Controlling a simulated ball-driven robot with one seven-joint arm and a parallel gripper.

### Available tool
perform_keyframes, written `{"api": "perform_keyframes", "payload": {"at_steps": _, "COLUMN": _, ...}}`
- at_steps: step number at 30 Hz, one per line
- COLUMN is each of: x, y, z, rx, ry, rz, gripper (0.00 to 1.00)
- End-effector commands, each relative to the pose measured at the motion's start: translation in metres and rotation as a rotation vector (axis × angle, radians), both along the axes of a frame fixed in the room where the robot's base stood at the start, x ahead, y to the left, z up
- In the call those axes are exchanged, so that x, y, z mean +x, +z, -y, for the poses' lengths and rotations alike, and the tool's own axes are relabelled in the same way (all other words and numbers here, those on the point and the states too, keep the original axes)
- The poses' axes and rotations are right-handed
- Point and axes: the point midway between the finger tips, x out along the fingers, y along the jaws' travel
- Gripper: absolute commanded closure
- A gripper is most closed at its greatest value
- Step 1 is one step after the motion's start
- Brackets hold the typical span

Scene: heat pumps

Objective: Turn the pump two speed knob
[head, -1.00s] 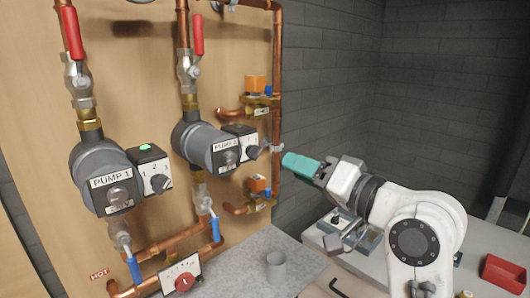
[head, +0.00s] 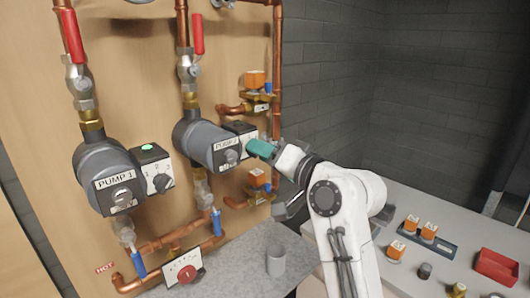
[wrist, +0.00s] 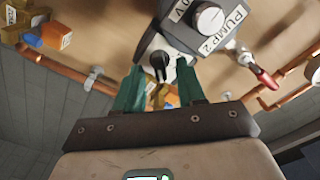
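Pump two (head: 205,143) is a grey cylinder with a "PUMP 2" label plate, mounted on the wooden board. Its control box (head: 240,128) sits at its right side. In the wrist view the black speed knob (wrist: 158,62) on the white box face shows between my two teal fingers. My gripper (wrist: 160,70) is open, with a finger on either side of the knob and gaps visible. In the head view my gripper (head: 258,148) is right at the box and hides the knob. I cannot tell whether the fingertips reach past the knob's front.
Pump one (head: 108,175), with its own knob and a lit green light, is to the left. Copper pipes and orange-capped valves (head: 256,180) are close to my gripper. A red bin (head: 497,266) is at the right.

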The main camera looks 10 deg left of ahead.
Motion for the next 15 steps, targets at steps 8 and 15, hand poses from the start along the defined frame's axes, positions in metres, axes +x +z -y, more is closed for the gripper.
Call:
{"api": "perform_keyframes", "payload": {"at_steps": 8, "x": -0.0001, "y": -0.0001, "z": 0.0003, "rx": 0.000, "ry": 0.000, "rz": 0.000, "gripper": 0.86}}
{"api": "perform_keyframes", "payload": {"at_steps": 15, "x": -0.0001, "y": -0.0002, "z": 0.0004, "rx": 0.001, "ry": 0.000, "rz": -0.001, "gripper": 1.00}}
